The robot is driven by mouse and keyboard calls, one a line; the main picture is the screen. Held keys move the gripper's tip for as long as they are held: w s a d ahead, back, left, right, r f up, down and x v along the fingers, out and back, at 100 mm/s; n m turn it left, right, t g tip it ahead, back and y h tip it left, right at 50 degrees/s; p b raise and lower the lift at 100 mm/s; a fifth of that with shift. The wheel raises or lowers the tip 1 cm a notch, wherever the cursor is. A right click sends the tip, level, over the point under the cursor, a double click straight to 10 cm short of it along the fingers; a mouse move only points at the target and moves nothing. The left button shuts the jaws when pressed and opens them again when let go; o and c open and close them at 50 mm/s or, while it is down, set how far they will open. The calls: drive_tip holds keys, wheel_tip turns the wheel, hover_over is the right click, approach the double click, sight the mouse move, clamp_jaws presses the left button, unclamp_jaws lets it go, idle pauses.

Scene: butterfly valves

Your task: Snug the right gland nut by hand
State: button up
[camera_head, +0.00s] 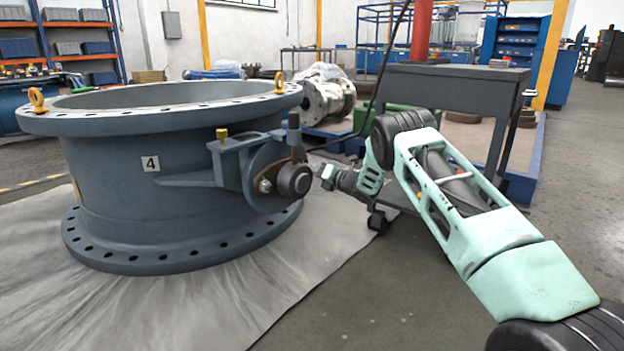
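A large grey-blue butterfly valve body (110,180) marked 4 stands with its wide flanged ring facing up. On its right side is a boss with a dark round shaft end (295,180). A bright gland nut (265,186) shows just left of the shaft end. The right gland nut is not clearly visible; my gripper and the shaft end cover that area. My gripper (318,171) points left, with its tip close to the right side of the shaft end. Its fingers are too small to tell whether they are open or shut, or whether they touch anything.
A grey sheet (250,300) lies under the valve. A dark upright post (294,135) stands above the shaft end, beside the bracket (232,150) with its brass fitting. A dark wheeled cart (450,95) stands behind my arm. The floor at front centre is clear.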

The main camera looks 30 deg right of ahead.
drive_tip(key=shift+w+a, duration=0.15)
drive_tip(key=shift+w, duration=0.2)
drive_tip(key=c, duration=0.7)
drive_tip(key=shift+r+m+p, duration=0.1)
drive_tip(key=shift+m+p, duration=0.2)
drive_tip(key=shift+p, duration=0.1)
drive_tip(key=m+p, duration=0.4)
drive_tip(key=m, duration=0.3)
drive_tip(key=m+p, duration=0.4)
drive_tip(key=m, duration=0.3)
drive_tip(key=f+m+p, duration=0.1)
drive_tip(key=m+p, duration=0.3)
drive_tip(key=m, duration=0.3)
drive_tip(key=shift+s+f, duration=0.1)
